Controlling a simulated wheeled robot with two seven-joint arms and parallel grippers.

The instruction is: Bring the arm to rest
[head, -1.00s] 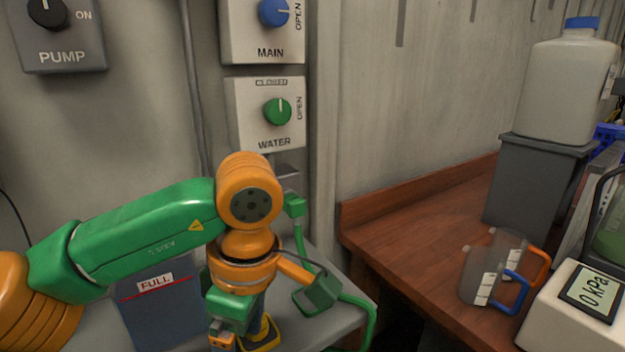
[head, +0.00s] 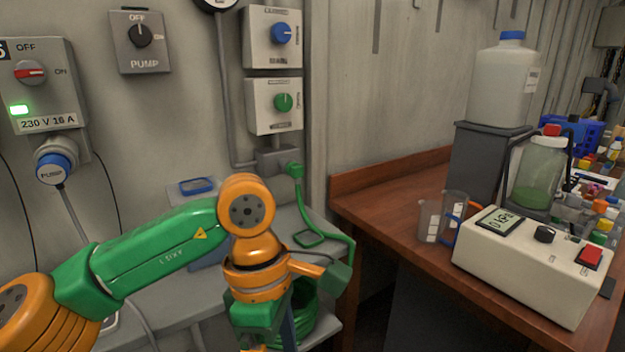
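My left arm, green and orange, comes in from the lower left and crosses in front of the grey bench (head: 180,318). Its wrist bends down, and the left gripper (head: 262,338) points at the bottom edge of the view. Its fingertips are cut off or hidden there, so I cannot tell whether it is open or holds anything. My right gripper is not in view.
The wall has a switch box (head: 35,85), a PUMP knob (head: 140,40) and blue and green valve panels (head: 273,105). A green hose (head: 345,265) hangs near my wrist. The wooden table (head: 385,200) bears beakers (head: 428,222), a meter (head: 530,262) and a jug (head: 502,85).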

